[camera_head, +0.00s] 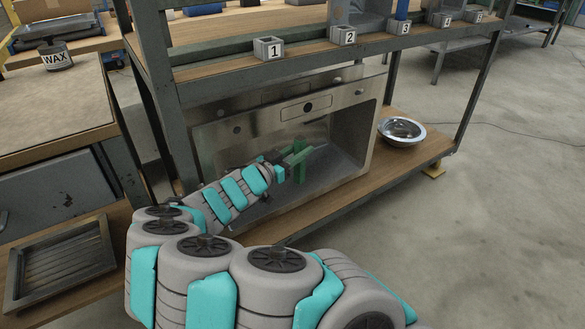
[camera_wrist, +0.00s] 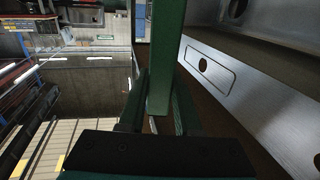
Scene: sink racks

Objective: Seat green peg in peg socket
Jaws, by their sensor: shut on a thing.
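The peg's far end runs out of the top of that view. Grey numbered blocks line the bench edge above; block 1 (camera_head: 268,48) has an open square top. I cannot tell which of these is the peg socket.
The sink's steel wall with a round hole (camera_wrist: 202,65) is close to the right of the peg. A metal bowl (camera_head: 402,131) sits on the lower shelf at right. The bench edge (camera_head: 330,52) passes above my arm. A slatted tray (camera_head: 60,264) lies at lower left.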

